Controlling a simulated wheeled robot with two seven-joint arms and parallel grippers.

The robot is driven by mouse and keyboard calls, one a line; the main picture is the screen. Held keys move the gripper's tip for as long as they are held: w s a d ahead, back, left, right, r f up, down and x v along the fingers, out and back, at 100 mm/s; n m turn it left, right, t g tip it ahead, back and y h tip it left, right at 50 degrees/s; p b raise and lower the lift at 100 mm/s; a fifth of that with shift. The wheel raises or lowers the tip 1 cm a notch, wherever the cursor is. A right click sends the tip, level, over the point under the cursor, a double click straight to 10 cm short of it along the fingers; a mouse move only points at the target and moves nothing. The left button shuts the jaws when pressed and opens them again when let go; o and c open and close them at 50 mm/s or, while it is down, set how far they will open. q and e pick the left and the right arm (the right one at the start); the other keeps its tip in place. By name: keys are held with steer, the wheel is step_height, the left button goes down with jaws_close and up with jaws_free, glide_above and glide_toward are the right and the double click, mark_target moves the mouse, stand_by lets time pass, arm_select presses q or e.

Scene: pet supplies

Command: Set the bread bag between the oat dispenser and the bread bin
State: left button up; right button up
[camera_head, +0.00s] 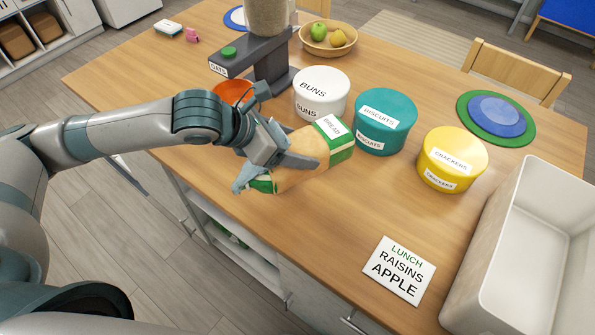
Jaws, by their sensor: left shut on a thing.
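My left gripper (272,168) is shut on the bread bag (307,148), an orange-tan bag with green ends and a white "BREAD" label. The bag is tilted near the table's front edge, in front of the buns tin; I cannot tell whether it touches the table. The oat dispenser (270,62), dark grey with a green button and an "OATS" label, stands behind the gripper. No container is labelled as a bread bin; the white round tin (320,92) beside the dispenser reads "BUNS". My right gripper is not in view.
A teal biscuit tin (386,120) and a yellow crackers tin (452,158) stand to the right. An orange bowl (232,92) is partly hidden behind my arm. A large open cream bin (478,240) and a lunch card (398,270) are at the right front. The front middle is clear.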

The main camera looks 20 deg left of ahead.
arm_select(q)
step_height(320, 180, down, 3)
steer(key=shift+f+p, duration=0.1)
steer(key=shift+p, duration=0.3)
steer(key=shift+f, duration=0.35)
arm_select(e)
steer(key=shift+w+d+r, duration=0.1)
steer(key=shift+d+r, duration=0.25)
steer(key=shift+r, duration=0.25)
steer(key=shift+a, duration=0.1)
arm_select(q)
steer(key=shift+f, duration=0.3)
step_height(320, 180, down, 3)
steer(key=shift+r+p, duration=0.15)
steer(key=shift+p, duration=0.45)
steer(key=shift+f, duration=0.4)
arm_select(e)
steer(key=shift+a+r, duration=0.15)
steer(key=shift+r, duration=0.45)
